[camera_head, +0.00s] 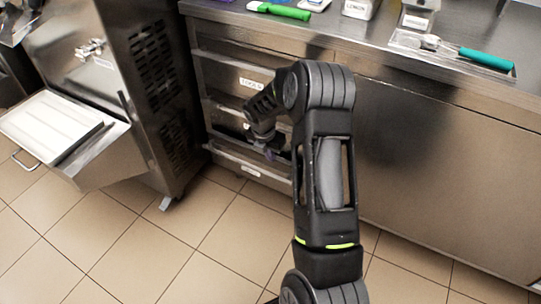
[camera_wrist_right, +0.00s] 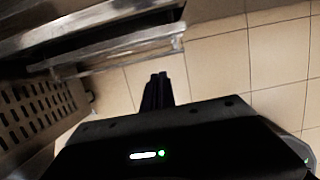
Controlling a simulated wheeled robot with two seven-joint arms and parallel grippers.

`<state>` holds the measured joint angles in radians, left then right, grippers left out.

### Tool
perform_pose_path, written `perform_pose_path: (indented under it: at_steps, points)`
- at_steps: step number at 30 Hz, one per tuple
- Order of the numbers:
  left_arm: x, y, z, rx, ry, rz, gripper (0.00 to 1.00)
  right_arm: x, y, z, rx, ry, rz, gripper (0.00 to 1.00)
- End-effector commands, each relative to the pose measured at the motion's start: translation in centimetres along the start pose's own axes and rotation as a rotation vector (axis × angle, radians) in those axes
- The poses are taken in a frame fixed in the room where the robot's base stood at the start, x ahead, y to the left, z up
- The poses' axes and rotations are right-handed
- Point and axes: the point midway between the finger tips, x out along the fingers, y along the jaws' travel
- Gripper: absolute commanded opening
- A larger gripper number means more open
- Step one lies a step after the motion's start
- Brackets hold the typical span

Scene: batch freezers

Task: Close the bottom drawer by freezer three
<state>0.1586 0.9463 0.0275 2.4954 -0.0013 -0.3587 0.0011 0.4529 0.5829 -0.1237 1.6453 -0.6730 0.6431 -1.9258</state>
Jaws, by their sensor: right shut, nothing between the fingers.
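The bottom drawer (camera_head: 226,160) is the lowest of the metal drawers at the left end of the counter. It has a pale label on its front and seems to stand out a little from the drawers above. A metal drawer edge, which looks like this drawer, also shows in the right wrist view (camera_wrist_right: 130,47). My right gripper (camera_head: 270,152) is low in front of the drawers, pointing down. Its fingers are shut and empty in the right wrist view (camera_wrist_right: 158,90), beside the drawer edge. I cannot tell whether they touch it. My left gripper is out of view.
A freezer (camera_head: 150,80) with a vented side stands left of the drawers, with a white tray (camera_head: 50,122) on its front. The counter top (camera_head: 340,28) carries a green-handled tool (camera_head: 280,11) and a teal-handled tool (camera_head: 486,59). Tiled floor (camera_head: 235,225) is clear in front.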

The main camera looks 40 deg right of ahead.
Motion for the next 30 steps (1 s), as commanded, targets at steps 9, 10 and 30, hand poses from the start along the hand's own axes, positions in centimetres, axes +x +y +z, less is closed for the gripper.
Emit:
perform_pose_path:
  at_steps: [9, 10, 30]
  points:
    - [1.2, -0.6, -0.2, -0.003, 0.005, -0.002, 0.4, 4.0, -0.4, -3.3, -0.144, -0.003, -0.123, 0.0]
    - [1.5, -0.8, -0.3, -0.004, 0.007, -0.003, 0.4, 5.0, -0.5, -4.1, -0.188, -0.009, -0.16, 0.0]
    - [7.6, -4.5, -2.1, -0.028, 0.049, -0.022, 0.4, 9.6, 9.3, -11.4, -1.31, -1.019, -1.025, 0.0]
